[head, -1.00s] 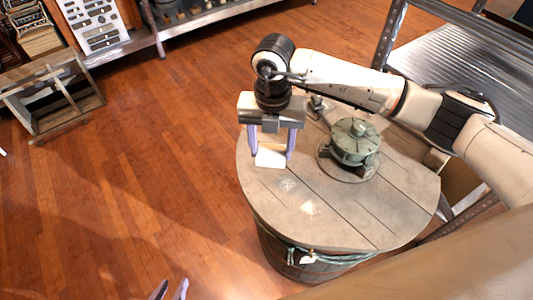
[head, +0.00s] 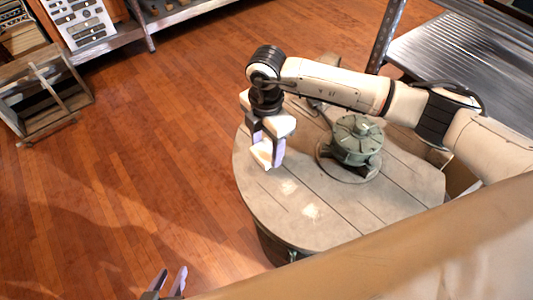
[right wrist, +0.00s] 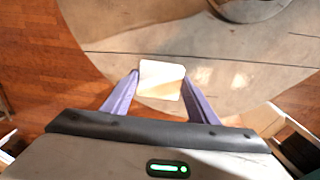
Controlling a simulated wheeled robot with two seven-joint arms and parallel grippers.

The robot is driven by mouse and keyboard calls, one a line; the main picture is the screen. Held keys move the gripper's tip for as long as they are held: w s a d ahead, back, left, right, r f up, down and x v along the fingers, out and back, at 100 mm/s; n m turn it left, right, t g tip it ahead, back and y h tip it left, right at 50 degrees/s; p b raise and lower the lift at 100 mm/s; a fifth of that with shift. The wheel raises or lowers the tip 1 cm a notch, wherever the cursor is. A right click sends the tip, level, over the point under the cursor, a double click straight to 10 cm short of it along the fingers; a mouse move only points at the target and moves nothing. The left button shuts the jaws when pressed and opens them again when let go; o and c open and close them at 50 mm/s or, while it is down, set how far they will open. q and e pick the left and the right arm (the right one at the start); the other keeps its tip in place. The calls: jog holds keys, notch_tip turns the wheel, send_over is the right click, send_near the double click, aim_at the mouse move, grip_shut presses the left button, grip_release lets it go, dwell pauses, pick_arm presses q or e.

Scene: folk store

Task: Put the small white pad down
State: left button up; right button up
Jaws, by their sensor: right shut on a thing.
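The small white pad (head: 262,153) is between the fingers of my right gripper (head: 268,158), near the left edge of the round wooden barrel top (head: 370,212). In the right wrist view the pad (right wrist: 160,80) sits between the two purple fingertips (right wrist: 160,82), and the gripper is shut on it. I cannot tell whether the pad touches the wood. My left gripper (head: 170,284) shows only its purple fingertips at the bottom edge, apart and empty, over the floor.
A green metal device (head: 356,140) on a round base stands right of my right gripper on the barrel top. Front boards of the top are clear. A metal shelf (head: 470,65) stands at upper right, a wooden crate (head: 45,95) on the floor at left.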

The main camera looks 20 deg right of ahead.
aim_at(266, 150)
notch_tip(266, 150, down, 4)
jog(key=shift+r, duration=0.25)
jog(key=shift+f, duration=0.1)
jog(key=shift+f, duration=0.1)
jog(key=o, duration=0.9)
jog(key=shift+r, duration=0.4)
notch_tip(266, 150, up, 12)
jog(key=shift+f, duration=0.25)
